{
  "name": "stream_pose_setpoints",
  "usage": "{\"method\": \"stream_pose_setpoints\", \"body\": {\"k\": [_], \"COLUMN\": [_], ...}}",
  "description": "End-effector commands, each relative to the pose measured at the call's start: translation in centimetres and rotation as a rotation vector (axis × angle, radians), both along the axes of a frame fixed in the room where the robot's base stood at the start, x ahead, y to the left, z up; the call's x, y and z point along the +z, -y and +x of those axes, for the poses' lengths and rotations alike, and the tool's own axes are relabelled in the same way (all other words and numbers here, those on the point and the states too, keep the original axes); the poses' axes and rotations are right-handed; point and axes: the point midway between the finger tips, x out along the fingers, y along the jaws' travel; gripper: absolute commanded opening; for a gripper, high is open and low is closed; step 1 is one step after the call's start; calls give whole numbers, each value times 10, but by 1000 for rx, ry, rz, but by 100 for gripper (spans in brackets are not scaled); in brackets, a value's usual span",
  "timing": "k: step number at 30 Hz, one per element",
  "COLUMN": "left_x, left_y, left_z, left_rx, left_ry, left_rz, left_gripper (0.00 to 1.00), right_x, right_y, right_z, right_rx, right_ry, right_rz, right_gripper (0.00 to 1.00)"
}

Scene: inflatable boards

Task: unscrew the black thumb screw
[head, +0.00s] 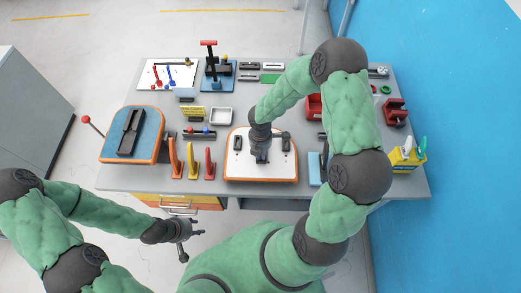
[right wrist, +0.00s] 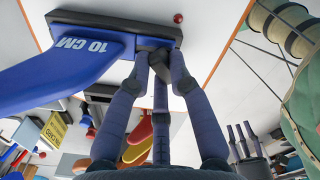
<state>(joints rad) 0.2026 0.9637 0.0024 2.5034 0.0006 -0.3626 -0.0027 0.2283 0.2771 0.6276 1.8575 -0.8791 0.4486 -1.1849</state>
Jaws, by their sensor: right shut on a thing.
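My right gripper (head: 262,155) is over the white board with the orange rim (head: 262,180) at the front middle of the table. In the right wrist view my three right fingertips (right wrist: 160,75) are closed around a small black part, seemingly the black thumb screw (right wrist: 153,43), at a black fixture (right wrist: 110,22) on the board. A blue piece marked "10 CM" (right wrist: 60,65) runs out from beside it. The fingers hide most of the screw. My left gripper (head: 188,233) is empty in front of the table, its fingers spread.
Orange, yellow and red upright pieces (head: 192,163) stand left of the board. A blue board with an orange rim (head: 148,122) is at the left. A yellow tool box (head: 406,158) is at the right; several tools fill the back.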

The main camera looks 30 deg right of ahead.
Motion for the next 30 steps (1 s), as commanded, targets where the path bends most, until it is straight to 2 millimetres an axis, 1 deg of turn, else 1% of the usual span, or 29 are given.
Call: {"method": "stream_pose_setpoints", "body": {"k": [13,24,30], "left_x": [3,20,24], "left_y": [0,0,0], "left_z": [0,0,0], "left_rx": [0,0,0], "left_ry": [0,0,0], "left_rz": [0,0,0], "left_gripper": [40,40,40], "right_x": [0,1,0], "right_y": [0,-1,-2], "right_z": [-1,-1,-1], "right_rx": [33,229,304], "right_ry": [-1,-2,-2], "right_rz": [1,1,1], "right_gripper": [0,0,0]}}
